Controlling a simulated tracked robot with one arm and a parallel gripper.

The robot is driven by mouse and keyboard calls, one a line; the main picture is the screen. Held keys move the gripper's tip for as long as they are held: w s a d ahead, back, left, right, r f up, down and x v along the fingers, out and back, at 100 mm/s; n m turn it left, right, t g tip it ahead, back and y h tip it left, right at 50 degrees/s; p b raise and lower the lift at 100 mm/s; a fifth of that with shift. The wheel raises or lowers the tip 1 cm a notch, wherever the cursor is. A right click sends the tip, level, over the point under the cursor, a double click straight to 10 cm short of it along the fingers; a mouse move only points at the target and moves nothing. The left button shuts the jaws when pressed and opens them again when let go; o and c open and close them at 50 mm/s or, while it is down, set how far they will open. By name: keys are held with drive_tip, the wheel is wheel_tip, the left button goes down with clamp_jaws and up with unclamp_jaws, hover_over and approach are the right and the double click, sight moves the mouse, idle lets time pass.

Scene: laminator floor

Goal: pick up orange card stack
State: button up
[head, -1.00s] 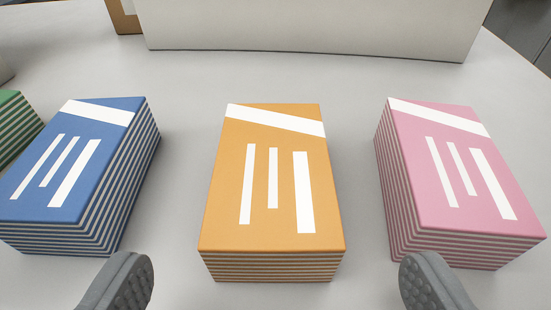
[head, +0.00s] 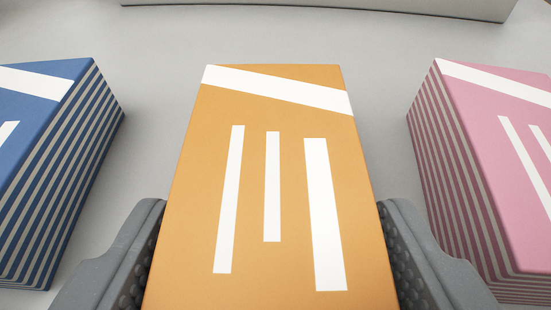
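The orange card stack (head: 265,185) fills the middle of the head view, its white-striped top facing me. Its lower end runs out of the bottom of the picture. My gripper (head: 270,215) has one grey finger along the left side of the stack and the other along the right side. Both ridged pads lie against the stack's sides with no clear gap, so the gripper looks shut on it. The stack's base and the lower parts of the pads are hidden.
A blue card stack (head: 50,170) stands to the left and a pink card stack (head: 500,150) to the right, close to the outer sides of my fingers. A pale box-like object (head: 330,8) is at the back. The grey surface (head: 380,45) behind the stacks is clear.

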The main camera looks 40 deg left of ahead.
drive_tip(key=c, duration=0.6)
